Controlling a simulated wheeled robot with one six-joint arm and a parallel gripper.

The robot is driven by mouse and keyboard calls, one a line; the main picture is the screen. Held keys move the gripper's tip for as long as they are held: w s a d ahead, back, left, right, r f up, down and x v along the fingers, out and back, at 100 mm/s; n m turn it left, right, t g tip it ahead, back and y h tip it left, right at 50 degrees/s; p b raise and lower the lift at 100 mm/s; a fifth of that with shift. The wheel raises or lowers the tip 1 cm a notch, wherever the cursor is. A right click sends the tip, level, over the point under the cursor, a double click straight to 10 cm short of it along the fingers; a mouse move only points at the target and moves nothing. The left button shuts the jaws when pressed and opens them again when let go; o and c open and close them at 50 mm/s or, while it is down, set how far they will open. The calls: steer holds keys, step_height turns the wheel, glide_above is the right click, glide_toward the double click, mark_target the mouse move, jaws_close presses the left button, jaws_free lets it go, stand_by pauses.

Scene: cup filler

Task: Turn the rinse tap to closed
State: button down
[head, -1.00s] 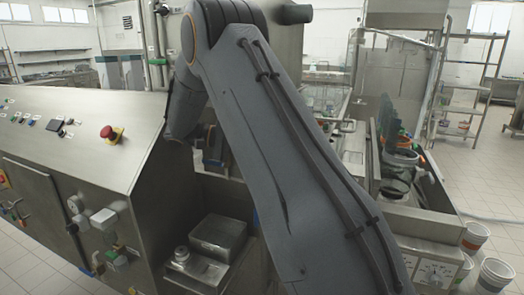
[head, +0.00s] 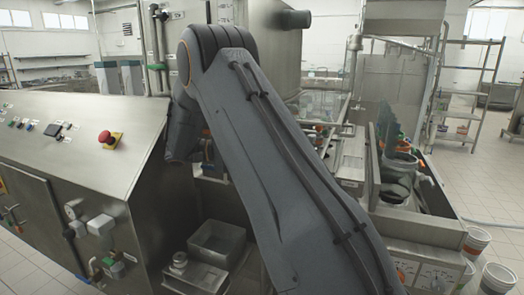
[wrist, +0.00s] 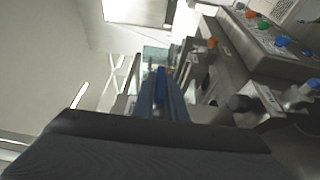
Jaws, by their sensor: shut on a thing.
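My gripper (wrist: 161,108) shows in the middle of the wrist view, beyond the dark bulk of my own wrist. Its two blue-grey fingers are shut on a narrow bright blue piece (wrist: 161,76), which looks like the handle of the rinse tap. How far the tap is turned I cannot tell. In the head view my arm hides the gripper and the tap.
A steel cabinet with a red emergency button (head: 108,138) stands at the left. An open steel bin (head: 217,242) sits low beside it. A trough with dark cups (head: 398,175) and a control box (head: 425,272) are at the right. Several white buckets (head: 494,278) stand on the floor.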

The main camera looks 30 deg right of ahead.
steer(key=c, duration=1.8)
jaws_free()
